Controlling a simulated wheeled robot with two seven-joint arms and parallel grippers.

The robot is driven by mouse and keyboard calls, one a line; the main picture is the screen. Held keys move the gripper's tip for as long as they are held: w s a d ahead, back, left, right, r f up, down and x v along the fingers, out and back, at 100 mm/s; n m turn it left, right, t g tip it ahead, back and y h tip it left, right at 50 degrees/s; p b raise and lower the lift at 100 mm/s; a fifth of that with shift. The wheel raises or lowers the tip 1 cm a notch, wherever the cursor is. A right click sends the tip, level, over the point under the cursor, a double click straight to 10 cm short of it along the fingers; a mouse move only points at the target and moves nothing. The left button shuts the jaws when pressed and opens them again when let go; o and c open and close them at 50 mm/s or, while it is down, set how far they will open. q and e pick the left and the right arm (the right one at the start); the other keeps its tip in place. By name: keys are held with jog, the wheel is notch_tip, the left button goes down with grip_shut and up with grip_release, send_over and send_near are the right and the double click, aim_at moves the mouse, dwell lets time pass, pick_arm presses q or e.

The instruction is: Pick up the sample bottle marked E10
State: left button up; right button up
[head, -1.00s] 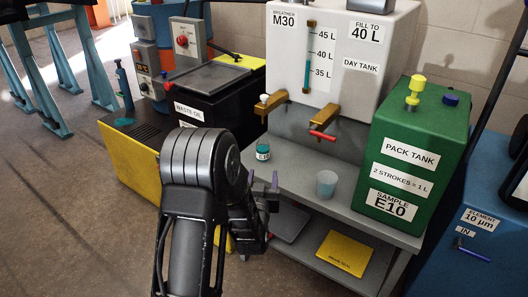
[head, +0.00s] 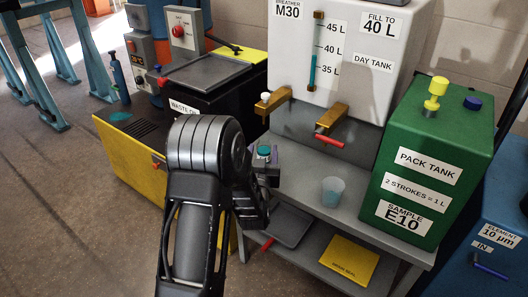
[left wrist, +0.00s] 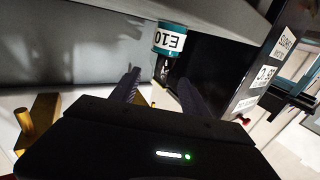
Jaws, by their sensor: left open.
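The sample bottle (head: 263,150), small with a teal top, stands near the left end of the grey bench; its lower part is hidden behind my left gripper in the head view. My left gripper (head: 266,168) is open and empty, just on the near side of the bottle. In the left wrist view its two dark fingers (left wrist: 160,82) point at the bottle, which lies beyond the tips, apart from them as far as I can tell.
A clear bluish cup (head: 332,191) stands right of the bottle. Brass taps (head: 332,119) of the white day tank (head: 345,45) overhang the bench. The green pack tank (head: 425,160) stands at right, the black waste oil unit (head: 215,92) at left. A yellow sheet (head: 350,262) lies below.

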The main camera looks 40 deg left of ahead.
aim_at(264, 144)
pick_arm(q)
jog(key=shift+b+x, duration=0.35)
jog(key=shift+x, duration=2.3)
grip_shut()
